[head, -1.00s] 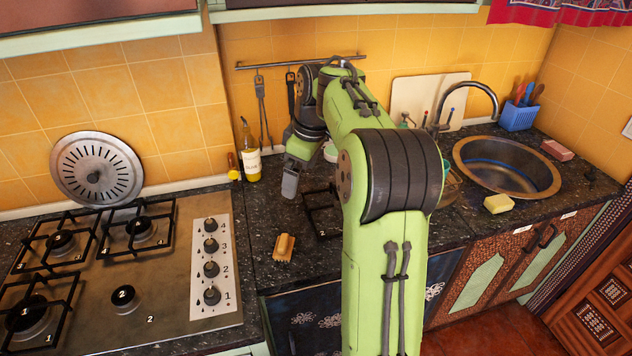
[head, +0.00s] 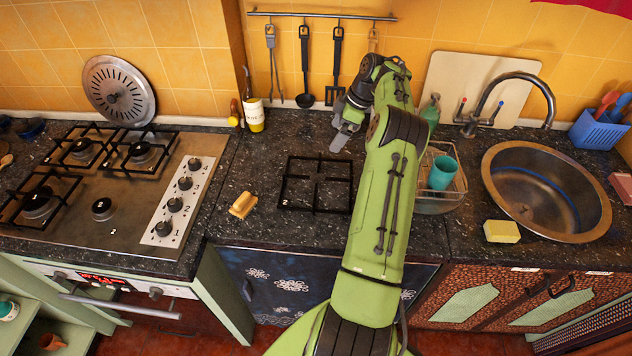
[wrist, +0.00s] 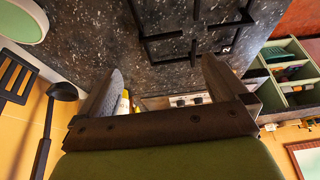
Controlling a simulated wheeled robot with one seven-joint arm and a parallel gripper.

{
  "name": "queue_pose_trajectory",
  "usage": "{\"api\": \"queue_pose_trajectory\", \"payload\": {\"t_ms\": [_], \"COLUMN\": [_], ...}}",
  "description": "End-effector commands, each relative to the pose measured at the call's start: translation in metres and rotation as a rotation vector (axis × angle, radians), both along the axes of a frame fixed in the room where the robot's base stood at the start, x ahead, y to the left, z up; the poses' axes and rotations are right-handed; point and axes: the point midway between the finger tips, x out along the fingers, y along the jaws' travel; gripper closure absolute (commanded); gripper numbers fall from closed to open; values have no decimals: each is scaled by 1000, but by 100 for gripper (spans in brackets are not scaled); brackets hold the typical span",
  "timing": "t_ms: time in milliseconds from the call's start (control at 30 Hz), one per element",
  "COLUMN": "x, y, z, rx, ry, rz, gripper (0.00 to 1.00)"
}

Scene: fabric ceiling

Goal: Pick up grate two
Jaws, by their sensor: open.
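Grate two (head: 317,170) is a black metal square grate with a small white "2" at its left side. It lies flat on the dark speckled counter, right of the stove. Part of it also shows at the top of the wrist view (wrist: 193,45). My gripper (head: 346,131) is above the counter, behind and a little right of the grate, apart from it. In the wrist view the two fingers (wrist: 160,82) stand well apart with nothing between them.
The stove (head: 110,215) is at left, with a bare burner (head: 104,208). A tan wooden block (head: 243,205) lies left of the grate. A dish rack (head: 425,165) stands right of my arm, beside the sink (head: 546,215). Utensils (head: 304,75) hang behind.

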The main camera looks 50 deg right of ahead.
Motion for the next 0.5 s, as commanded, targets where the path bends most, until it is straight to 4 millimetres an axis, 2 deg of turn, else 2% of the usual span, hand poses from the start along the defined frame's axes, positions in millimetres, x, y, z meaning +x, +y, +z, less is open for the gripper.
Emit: {"api": "queue_pose_trajectory", "payload": {"t_ms": [33, 200, 367, 500], "x": [4, 15, 21, 29], "y": [4, 14, 18, 28], "z": [-16, -51, -67, -89], "rx": [3, 2, 1, 3], "ry": [4, 3, 2, 4], "rz": [2, 2, -1, 1], "gripper": [0, 0, 0, 0]}}
